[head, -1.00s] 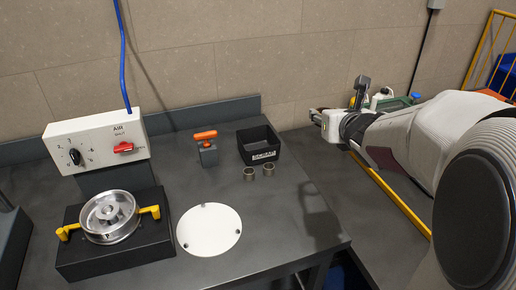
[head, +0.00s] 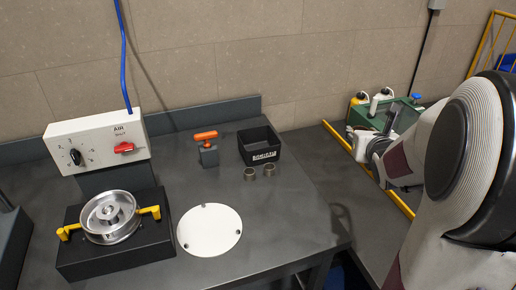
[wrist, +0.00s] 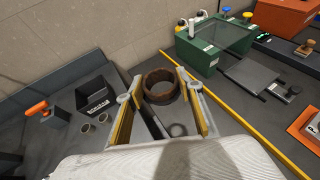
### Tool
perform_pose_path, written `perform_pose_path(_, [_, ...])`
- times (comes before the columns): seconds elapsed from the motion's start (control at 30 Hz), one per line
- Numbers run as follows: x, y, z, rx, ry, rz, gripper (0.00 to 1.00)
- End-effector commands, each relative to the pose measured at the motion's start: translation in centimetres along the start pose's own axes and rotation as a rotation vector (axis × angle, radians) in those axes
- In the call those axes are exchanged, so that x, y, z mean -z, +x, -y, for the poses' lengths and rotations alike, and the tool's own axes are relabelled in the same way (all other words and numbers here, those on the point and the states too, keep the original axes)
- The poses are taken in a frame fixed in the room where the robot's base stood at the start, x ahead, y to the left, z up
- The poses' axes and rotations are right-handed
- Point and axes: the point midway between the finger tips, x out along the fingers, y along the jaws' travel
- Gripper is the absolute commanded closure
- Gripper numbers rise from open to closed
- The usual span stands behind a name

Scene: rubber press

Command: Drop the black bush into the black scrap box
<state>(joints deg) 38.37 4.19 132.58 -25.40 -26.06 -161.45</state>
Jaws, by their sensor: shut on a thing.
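The black bush, a dark ring with a brownish rim (wrist: 160,80), sits between my gripper's yellow-lined fingertips (wrist: 155,88) in the wrist view. My gripper is shut on it. In the head view my gripper (head: 362,140) is at the right, beyond the bench's right edge; the bush cannot be made out there. The black scrap box (head: 259,148) is an open box with a white label, standing on the bench towards the back, left of my gripper. It also shows at the left in the wrist view (wrist: 96,108).
Two small metal rings (head: 250,174) stand in front of the scrap box. An orange-handled tool (head: 207,150) stands left of it. A white disc (head: 210,230) and the press fixture (head: 110,217) are further left. A green box (wrist: 200,55) is behind my gripper, near a yellow rail (wrist: 255,145).

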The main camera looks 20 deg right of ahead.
Motion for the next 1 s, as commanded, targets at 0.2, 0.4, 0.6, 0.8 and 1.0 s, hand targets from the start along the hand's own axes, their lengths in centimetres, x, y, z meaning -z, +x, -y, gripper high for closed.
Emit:
perform_pose_path(0.2, [-0.7, 3.9, -2.0, -0.076, -0.032, -0.001, 0.80])
perform_pose_path(0.4, [-1.3, 7.3, -4.7, -0.162, -0.068, -0.002, 0.80])
perform_pose_path(0.6, [-1.8, 10.6, -7.8, -0.260, -0.108, 0.000, 0.80])
perform_pose_path(0.8, [-2.0, 13.5, -11.3, -0.363, -0.151, -0.001, 0.80])
perform_pose_path(1.0, [-1.8, 16.0, -15.0, -0.472, -0.196, -0.001, 0.80])
